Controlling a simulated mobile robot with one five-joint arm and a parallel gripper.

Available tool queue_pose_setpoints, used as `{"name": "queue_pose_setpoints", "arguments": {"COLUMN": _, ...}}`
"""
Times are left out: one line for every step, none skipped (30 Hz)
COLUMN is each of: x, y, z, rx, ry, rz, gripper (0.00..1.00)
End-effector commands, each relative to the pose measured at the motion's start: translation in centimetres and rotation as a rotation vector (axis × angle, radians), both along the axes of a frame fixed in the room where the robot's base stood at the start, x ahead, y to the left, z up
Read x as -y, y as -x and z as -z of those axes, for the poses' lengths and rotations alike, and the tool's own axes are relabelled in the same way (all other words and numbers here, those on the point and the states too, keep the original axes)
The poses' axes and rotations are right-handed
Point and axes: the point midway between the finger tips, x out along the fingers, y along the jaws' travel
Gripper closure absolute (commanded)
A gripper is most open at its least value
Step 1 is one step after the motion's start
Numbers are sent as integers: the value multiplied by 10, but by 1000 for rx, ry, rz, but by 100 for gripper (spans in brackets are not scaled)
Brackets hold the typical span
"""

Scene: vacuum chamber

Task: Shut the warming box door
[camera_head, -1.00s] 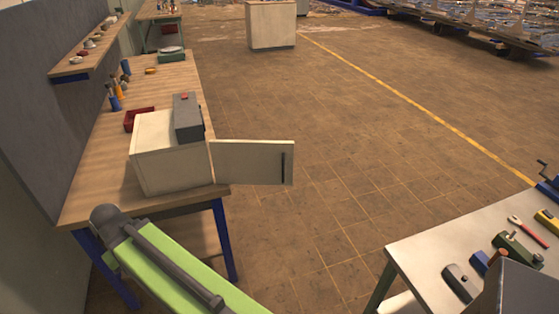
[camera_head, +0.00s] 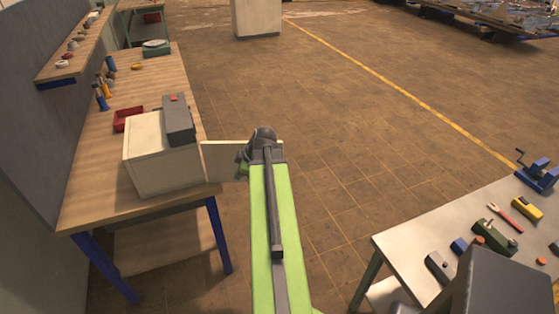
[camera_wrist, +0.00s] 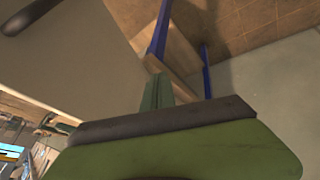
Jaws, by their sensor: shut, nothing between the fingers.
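The warming box (camera_head: 150,165) is a cream box on the near end of the wooden bench. Its door (camera_head: 222,158) stands wide open, swung out to the right past the bench edge. My green arm covers the door's right part and its handle in the head view. In the wrist view, a large pale panel, seemingly the door (camera_wrist: 80,55), fills the upper left, with a dark handle (camera_wrist: 25,17) at the corner. My gripper (camera_wrist: 157,92) shows there as shut, empty green fingers close to that panel; contact cannot be told. The head view mostly hides the gripper behind my arm.
A grey unit (camera_head: 178,120) sits on the box. A red tray (camera_head: 127,118) and tools stand on the wooden bench (camera_head: 90,185). A grey table (camera_head: 410,245) with tools and a vise is at the right. Open tiled floor lies between.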

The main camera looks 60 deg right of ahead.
Motion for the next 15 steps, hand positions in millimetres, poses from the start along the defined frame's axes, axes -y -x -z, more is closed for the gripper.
{"name": "queue_pose_setpoints", "arguments": {"x": 39, "y": 27, "z": -17, "rx": 37, "ry": 53, "rz": 0, "gripper": 100}}
{"name": "queue_pose_setpoints", "arguments": {"x": 58, "y": 42, "z": -23, "rx": 56, "ry": 90, "rz": -8, "gripper": 100}}
{"name": "queue_pose_setpoints", "arguments": {"x": 80, "y": 61, "z": -29, "rx": 78, "ry": 138, "rz": -19, "gripper": 100}}
{"name": "queue_pose_setpoints", "arguments": {"x": 94, "y": 74, "z": -33, "rx": 88, "ry": 162, "rz": -17, "gripper": 100}}
{"name": "queue_pose_setpoints", "arguments": {"x": 105, "y": 87, "z": -36, "rx": 92, "ry": 177, "rz": -6, "gripper": 100}}
{"name": "queue_pose_setpoints", "arguments": {"x": 116, "y": 103, "z": -38, "rx": 92, "ry": 184, "rz": 18, "gripper": 100}}
{"name": "queue_pose_setpoints", "arguments": {"x": 122, "y": 113, "z": -39, "rx": 91, "ry": 185, "rz": 36, "gripper": 100}}
{"name": "queue_pose_setpoints", "arguments": {"x": 128, "y": 121, "z": -40, "rx": 90, "ry": 185, "rz": 52, "gripper": 100}}
{"name": "queue_pose_setpoints", "arguments": {"x": 132, "y": 129, "z": -40, "rx": 89, "ry": 185, "rz": 66, "gripper": 100}}
{"name": "queue_pose_setpoints", "arguments": {"x": 135, "y": 133, "z": -40, "rx": 89, "ry": 185, "rz": 75, "gripper": 100}}
{"name": "queue_pose_setpoints", "arguments": {"x": 136, "y": 136, "z": -40, "rx": 89, "ry": 185, "rz": 79, "gripper": 100}}
{"name": "queue_pose_setpoints", "arguments": {"x": 137, "y": 137, "z": -40, "rx": 88, "ry": 185, "rz": 82, "gripper": 100}}
{"name": "queue_pose_setpoints", "arguments": {"x": 137, "y": 138, "z": -40, "rx": 88, "ry": 184, "rz": 83, "gripper": 100}}
{"name": "queue_pose_setpoints", "arguments": {"x": 137, "y": 137, "z": -39, "rx": 88, "ry": 184, "rz": 83, "gripper": 100}}
{"name": "queue_pose_setpoints", "arguments": {"x": 137, "y": 137, "z": -38, "rx": 88, "ry": 184, "rz": 82, "gripper": 100}}
